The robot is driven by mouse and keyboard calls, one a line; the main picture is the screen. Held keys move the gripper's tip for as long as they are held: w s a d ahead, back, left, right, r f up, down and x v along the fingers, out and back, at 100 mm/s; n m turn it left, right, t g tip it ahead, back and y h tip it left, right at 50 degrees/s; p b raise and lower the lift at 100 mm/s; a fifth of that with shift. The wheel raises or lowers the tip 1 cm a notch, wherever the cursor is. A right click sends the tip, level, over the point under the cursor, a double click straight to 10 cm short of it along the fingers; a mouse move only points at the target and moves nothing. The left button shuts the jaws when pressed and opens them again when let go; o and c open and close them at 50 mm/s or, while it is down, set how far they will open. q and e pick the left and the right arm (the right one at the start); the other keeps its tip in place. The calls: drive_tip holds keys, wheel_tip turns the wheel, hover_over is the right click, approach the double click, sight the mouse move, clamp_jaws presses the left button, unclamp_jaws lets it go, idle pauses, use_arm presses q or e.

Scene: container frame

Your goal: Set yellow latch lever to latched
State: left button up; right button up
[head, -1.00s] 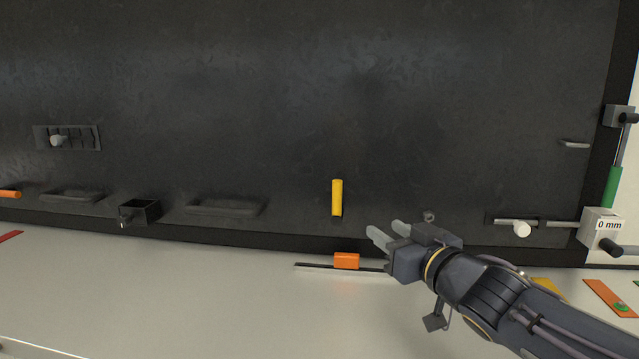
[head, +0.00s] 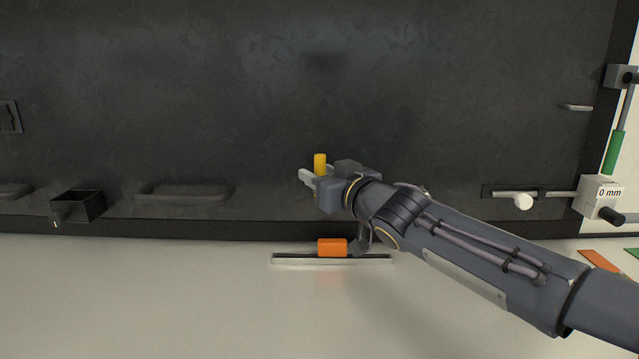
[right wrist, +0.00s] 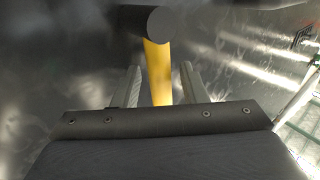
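The yellow latch lever (head: 320,163) stands upright on the dark panel in the head view; its lower part is hidden behind my right gripper. My right gripper (head: 316,174) is at the lever, with a finger showing on either side of it. In the right wrist view the yellow lever (right wrist: 157,75) lies between the two fingers (right wrist: 158,88), with a gap on each side. The right gripper is open. A dark round end sits at the top of the lever in that view. My left gripper is not in view.
A white knob (head: 523,202) on a rod and a box marked 0 mm (head: 600,193) are at the right. A black open box (head: 78,206) is at the left.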

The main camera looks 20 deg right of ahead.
drive_tip(key=shift+w, duration=0.25)
clamp_jaws()
drive_tip(key=shift+a, duration=0.1)
